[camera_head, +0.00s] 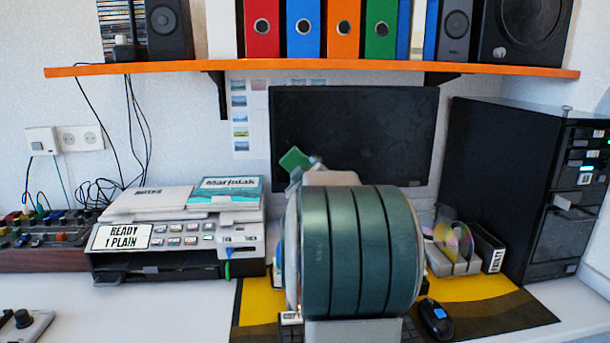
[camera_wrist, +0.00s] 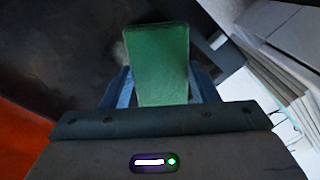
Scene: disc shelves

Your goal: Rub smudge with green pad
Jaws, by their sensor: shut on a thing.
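The green pad (camera_head: 295,160) is held up at the left part of the dark monitor screen (camera_head: 370,130). My gripper (camera_head: 308,168) is shut on the pad, partly hidden behind my own arm. In the wrist view the pad (camera_wrist: 158,60) stands out between the two blue-grey fingers of my gripper (camera_wrist: 160,92), with the dark screen (camera_wrist: 70,50) behind it. I cannot tell whether the pad touches the screen. The screen has faint cloudy patches, but no smudge outline is clear. My arm hides the screen's lower middle.
An orange shelf (camera_head: 320,68) with binders and speakers runs above the monitor. A printer (camera_head: 180,235) with papers stands at left, and a black tower (camera_head: 520,180) at right. A disc rack (camera_head: 455,260) and a mouse (camera_head: 435,318) are on the desk. The front left desk is mostly clear.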

